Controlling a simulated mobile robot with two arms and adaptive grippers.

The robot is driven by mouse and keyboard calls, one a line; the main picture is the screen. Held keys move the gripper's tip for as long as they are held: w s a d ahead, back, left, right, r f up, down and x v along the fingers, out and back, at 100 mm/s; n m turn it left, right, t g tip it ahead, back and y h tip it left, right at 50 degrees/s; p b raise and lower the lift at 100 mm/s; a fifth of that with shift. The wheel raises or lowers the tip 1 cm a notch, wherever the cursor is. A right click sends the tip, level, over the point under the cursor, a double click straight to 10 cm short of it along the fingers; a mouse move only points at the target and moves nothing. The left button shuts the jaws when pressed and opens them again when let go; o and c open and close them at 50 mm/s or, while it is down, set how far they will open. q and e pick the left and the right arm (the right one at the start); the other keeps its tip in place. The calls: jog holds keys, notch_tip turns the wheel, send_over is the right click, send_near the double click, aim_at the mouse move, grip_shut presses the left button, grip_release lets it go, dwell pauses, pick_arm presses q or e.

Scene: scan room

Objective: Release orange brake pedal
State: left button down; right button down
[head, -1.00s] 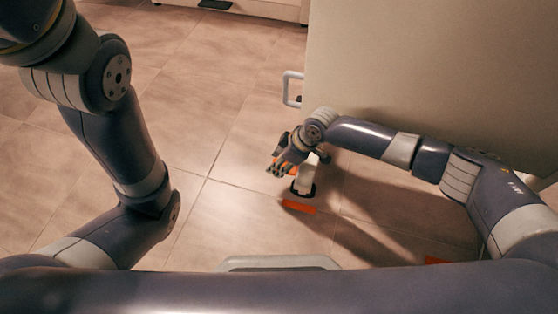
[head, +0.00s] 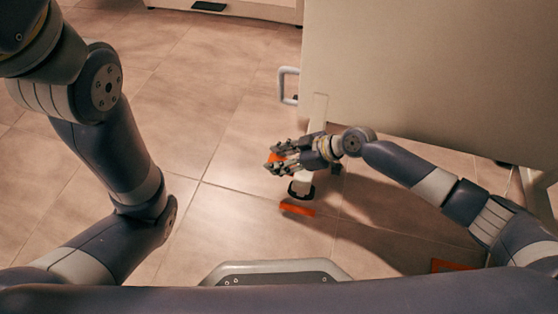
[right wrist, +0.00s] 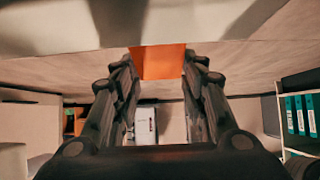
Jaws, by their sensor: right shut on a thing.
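An orange brake pedal (head: 276,156) is between the fingertips of my right gripper (head: 275,159), low by the front leg of the pale bed or cart. In the right wrist view, the orange pedal (right wrist: 158,62) fills the gap between the two dark fingers (right wrist: 158,75), which are shut on it. A second orange pedal (head: 297,208) sits just below the dark caster (head: 300,189), apart from my gripper. The fingers partly hide the held pedal in the head view. My left arm shows at the left, but its gripper is out of frame.
The large pale panel (head: 430,70) stands above my right arm, with a grey handle (head: 287,85) at its left edge. Another orange piece (head: 452,266) shows at lower right. Tiled floor (head: 200,110) left of the caster is clear.

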jog(key=c, duration=1)
grip_release()
jog(key=shift+o, duration=0.2)
jog(key=shift+d+r, duration=0.2)
jog(key=shift+d, duration=0.1)
jog(key=v, duration=1.1)
jog(key=shift+s+r, duration=0.1)
jog(key=shift+r, duration=0.05)
